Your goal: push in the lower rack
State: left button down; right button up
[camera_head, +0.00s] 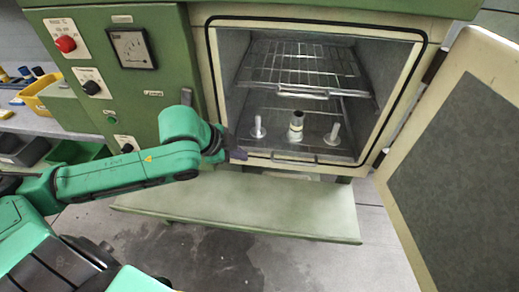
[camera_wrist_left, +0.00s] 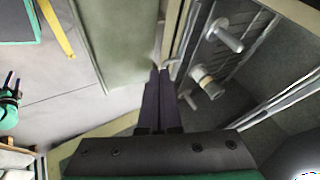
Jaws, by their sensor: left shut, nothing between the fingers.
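The lower rack (camera_head: 295,161) is at the bottom of the open oven chamber, its front handle bar near the door opening. Several metal and white cylindrical pieces, one a taller plug (camera_head: 296,126), stand on it. In the left wrist view, the rack's bars (camera_wrist_left: 196,36) run beside the cylinders. My left gripper (camera_head: 238,154) is shut and empty, its dark fingers at the left end of the rack's front edge. In the left wrist view, its closed fingertips (camera_wrist_left: 160,72) are close to the rack's front; I cannot tell if they touch. My right gripper is not in view.
The upper rack (camera_head: 303,78) sits above in the chamber. The oven door (camera_head: 455,165) stands open at the right. A green ledge (camera_head: 245,205) lies below the opening. A control panel (camera_head: 115,75) is at the left, with a yellow bin (camera_head: 42,95) beyond.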

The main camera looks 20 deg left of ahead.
pick_arm(q)
jog(key=w+d+f, duration=0.1)
jog(key=w+f, duration=0.6)
jog(key=w, duration=0.2)
jog(key=shift+w+d+f, duration=0.15)
jog(key=shift+w+d, duration=0.05)
jog(key=shift+w, duration=0.05)
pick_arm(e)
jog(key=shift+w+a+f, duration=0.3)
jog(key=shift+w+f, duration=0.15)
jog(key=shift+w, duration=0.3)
